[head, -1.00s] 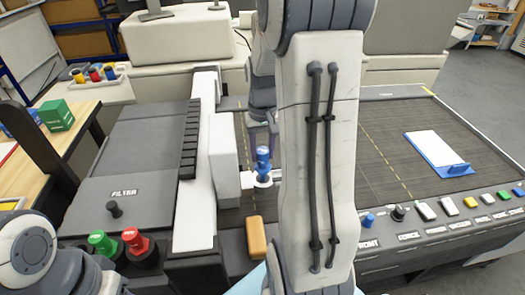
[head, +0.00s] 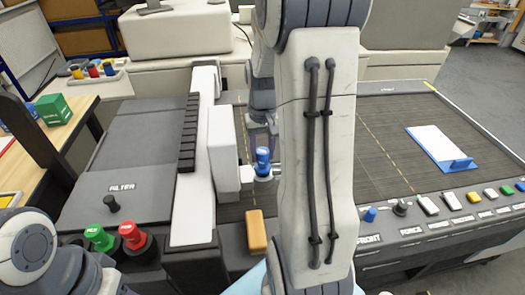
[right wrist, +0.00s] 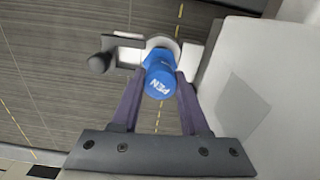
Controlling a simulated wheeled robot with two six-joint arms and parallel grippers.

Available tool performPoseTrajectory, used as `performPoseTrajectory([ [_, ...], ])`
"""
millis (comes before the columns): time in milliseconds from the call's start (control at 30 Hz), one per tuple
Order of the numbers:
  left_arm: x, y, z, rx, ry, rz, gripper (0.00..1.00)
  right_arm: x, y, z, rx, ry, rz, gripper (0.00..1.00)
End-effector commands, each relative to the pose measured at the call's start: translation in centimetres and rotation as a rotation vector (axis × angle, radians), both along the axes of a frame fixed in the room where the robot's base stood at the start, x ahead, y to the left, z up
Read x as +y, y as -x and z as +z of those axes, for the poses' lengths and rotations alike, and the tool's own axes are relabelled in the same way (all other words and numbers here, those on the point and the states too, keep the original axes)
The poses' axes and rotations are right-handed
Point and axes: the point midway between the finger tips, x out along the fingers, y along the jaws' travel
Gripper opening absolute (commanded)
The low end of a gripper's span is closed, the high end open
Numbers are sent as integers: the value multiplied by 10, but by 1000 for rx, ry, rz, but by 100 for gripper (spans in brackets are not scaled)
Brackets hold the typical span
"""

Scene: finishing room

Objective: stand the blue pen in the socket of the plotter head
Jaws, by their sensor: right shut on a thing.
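The blue pen (head: 263,160) stands about upright at the plotter head's small white socket (head: 263,179). In the right wrist view, the pen's cap end (right wrist: 160,80), marked PEN, faces the camera, with the pale socket holder (right wrist: 163,43) behind it. I cannot tell how deep the pen sits. My right gripper (right wrist: 157,88) has its purple fingers on both sides of the pen, shut on it. In the head view my right arm hides part of this gripper. The white plotter head (head: 223,150) is just left of the pen. My left gripper is out of view.
A grey plotter bed (head: 390,120) spreads to the right, with a white pad on a blue board (head: 438,147). An orange block (head: 256,231) lies in front of the socket. Green (head: 98,237) and red (head: 132,236) knobs stand front left. A dark lever (right wrist: 98,63) sits beside the holder.

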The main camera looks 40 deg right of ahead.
Motion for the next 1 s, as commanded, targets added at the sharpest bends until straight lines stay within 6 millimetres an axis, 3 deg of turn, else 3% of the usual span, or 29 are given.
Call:
performPoseTrajectory([
  [567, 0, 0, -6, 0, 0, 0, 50, 0, 0, -10, 1, 0, 0, 0],
  [600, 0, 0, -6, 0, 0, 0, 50, 0, 0, -10, 1, 0, 0, 48],
  [700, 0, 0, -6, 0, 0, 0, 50, 0, 0, -10, 1, 0, 0, 80],
  [1000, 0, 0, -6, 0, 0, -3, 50, 0, 0, -10, 1, 0, 0, 80],
])
